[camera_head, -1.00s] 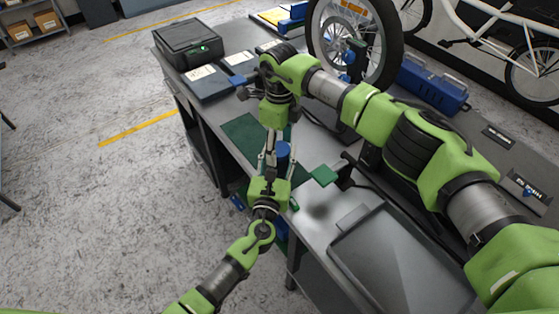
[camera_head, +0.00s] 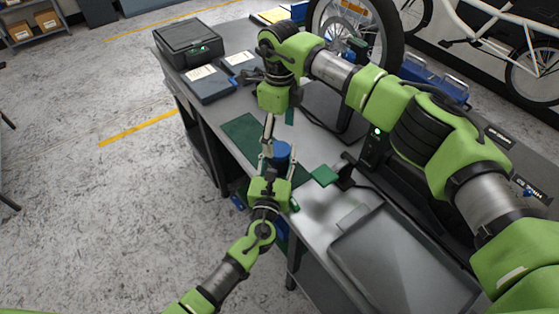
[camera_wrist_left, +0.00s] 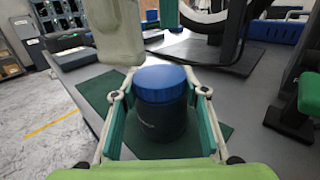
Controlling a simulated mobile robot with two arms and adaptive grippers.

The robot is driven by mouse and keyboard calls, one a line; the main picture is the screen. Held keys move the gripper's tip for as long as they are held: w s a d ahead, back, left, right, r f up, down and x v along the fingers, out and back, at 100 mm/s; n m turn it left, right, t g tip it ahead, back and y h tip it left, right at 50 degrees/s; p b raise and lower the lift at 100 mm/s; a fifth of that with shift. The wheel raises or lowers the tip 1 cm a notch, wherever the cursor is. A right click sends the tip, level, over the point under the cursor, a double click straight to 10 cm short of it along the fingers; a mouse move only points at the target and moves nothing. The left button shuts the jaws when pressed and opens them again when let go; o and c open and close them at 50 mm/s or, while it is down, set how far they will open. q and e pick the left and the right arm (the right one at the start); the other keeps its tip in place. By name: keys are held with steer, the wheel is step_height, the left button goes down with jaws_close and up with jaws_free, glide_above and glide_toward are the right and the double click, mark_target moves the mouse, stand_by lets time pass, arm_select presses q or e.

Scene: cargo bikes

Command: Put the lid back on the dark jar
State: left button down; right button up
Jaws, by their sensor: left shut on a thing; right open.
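The dark jar (camera_wrist_left: 158,128) stands upright on a dark green mat (camera_head: 238,128). The blue lid (camera_wrist_left: 160,82) sits on top of it and looks level; I see no gap under its rim. The lid also shows in the head view (camera_head: 281,151). My left gripper (camera_head: 279,162) is shut on the jar's body, one finger on each side, below the lid. My right gripper (camera_head: 280,121) is open and empty just above and beside the lid. One of its pale fingers (camera_wrist_left: 113,32) hangs close behind the lid at the left in the wrist view.
A grey tray (camera_head: 352,246) lies at the bench's near right. A green block (camera_head: 323,175) on a black stand is right of the jar. Dark boxes (camera_head: 208,86) and a black case (camera_head: 188,44) occupy the far left. A bicycle wheel stands behind my right arm.

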arm_select(q)
steer(key=shift+s+f, duration=0.1)
steer(key=shift+f, duration=0.25)
arm_select(e)
step_height(320, 180, up, 12)
stand_by(0.4)
steer(key=shift+s, duration=0.1)
arm_select(q)
steer(key=c, duration=1.4)
jaws_free()
steer(key=shift+o, duration=1.2)
steer(key=shift+r, duration=0.15)
